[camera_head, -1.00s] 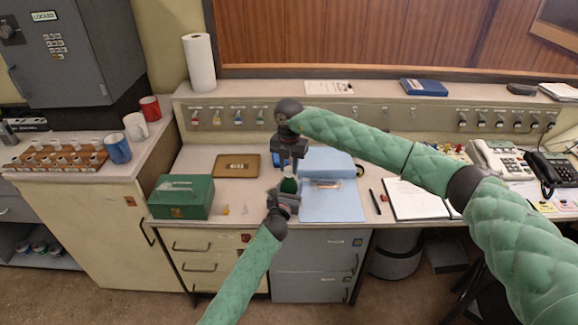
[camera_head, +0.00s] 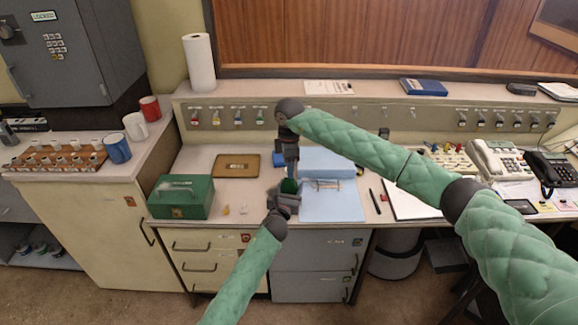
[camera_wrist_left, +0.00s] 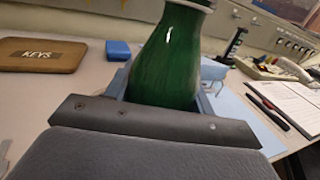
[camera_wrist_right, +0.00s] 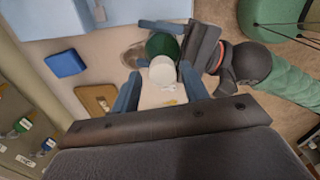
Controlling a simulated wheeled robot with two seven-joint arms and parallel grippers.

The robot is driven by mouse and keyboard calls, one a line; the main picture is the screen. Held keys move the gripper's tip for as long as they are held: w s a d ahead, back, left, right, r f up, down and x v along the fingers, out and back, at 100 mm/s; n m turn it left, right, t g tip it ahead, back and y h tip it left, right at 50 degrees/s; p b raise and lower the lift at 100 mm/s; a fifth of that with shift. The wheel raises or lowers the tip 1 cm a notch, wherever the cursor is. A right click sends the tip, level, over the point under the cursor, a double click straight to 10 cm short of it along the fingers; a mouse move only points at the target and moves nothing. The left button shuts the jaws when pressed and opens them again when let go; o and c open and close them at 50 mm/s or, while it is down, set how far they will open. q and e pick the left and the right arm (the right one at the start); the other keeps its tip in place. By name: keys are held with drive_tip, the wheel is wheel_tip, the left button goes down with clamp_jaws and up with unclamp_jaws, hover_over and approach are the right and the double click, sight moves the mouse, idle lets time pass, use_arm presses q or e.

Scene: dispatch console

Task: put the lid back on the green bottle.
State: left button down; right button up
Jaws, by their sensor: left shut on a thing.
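A green bottle (camera_wrist_left: 170,60) stands between the jaws of my left gripper (camera_head: 288,198), which is shut on it over the desk. Its body fills the left wrist view, with the top cut off by the frame edge. My right gripper (camera_head: 292,185) is directly above the bottle, pointing down. In the right wrist view its fingers (camera_wrist_right: 161,75) are apart, with desk showing between them. A round white piece (camera_wrist_right: 162,70) shows between the fingertips, in front of the green bottle (camera_wrist_right: 160,44). I cannot tell whether this is the lid or whether it rests on the bottle.
A green box (camera_head: 180,198) and small yellow and pink bits (camera_head: 226,210) lie left of the bottle. A keys board (camera_head: 236,166) lies behind. A blue folder (camera_head: 335,205) is to the right. Mugs (camera_head: 117,148) stand on the left counter.

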idle(0.3)
drive_tip(key=shift+s+r, duration=0.1)
drive_tip(key=shift+r, duration=2.15)
drive_tip(key=shift+c, duration=0.3)
